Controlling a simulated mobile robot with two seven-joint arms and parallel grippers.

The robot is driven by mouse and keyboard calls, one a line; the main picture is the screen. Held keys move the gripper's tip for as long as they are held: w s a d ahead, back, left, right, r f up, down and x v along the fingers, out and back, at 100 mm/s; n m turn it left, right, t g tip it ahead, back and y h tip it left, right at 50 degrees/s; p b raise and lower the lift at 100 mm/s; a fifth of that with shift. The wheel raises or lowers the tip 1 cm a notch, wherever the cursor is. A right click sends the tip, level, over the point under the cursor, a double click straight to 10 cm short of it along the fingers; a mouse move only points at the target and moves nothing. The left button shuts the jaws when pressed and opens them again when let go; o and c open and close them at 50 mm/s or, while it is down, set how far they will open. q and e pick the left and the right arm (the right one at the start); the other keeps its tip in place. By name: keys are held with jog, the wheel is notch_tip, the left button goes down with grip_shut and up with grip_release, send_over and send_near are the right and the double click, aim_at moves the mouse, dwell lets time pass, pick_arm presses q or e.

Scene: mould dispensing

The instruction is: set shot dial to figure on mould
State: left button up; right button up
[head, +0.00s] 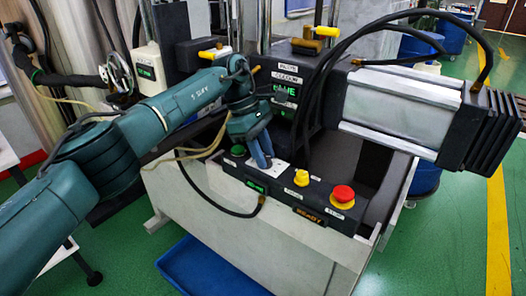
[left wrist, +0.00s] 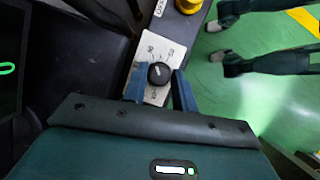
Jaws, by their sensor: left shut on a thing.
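My left gripper (head: 262,160) reaches down to the front control panel (head: 318,195) of the machine. In the left wrist view its two blue fingers (left wrist: 160,90) stand on either side of a black round dial (left wrist: 158,74) and are shut on it. The dial has a pale pointer line and sits on a white plate (left wrist: 157,50) with small marks around it, too small to read. In the head view the fingers hide most of the dial. A dark block (head: 287,78) carries white labels and a green display; I cannot read a shot figure with certainty. My right gripper is not in view.
On the panel are a green button (head: 237,150), a yellow knob (head: 301,178) and a red button (head: 343,194). A large grey cylinder (head: 400,110) and black cables overhang the right side. A blue tray (head: 205,270) lies on the green floor.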

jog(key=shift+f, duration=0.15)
pick_arm(q)
jog(key=o, duration=1)
jog(key=shift+c, duration=0.2)
jog(key=shift+r, duration=0.1)
jog(key=shift+w+a+r, duration=0.1)
jog(key=shift+r, duration=0.15)
jog(key=p+v, duration=0.6)
jog(key=v, duration=0.6)
jog(key=shift+r+p, duration=0.3)
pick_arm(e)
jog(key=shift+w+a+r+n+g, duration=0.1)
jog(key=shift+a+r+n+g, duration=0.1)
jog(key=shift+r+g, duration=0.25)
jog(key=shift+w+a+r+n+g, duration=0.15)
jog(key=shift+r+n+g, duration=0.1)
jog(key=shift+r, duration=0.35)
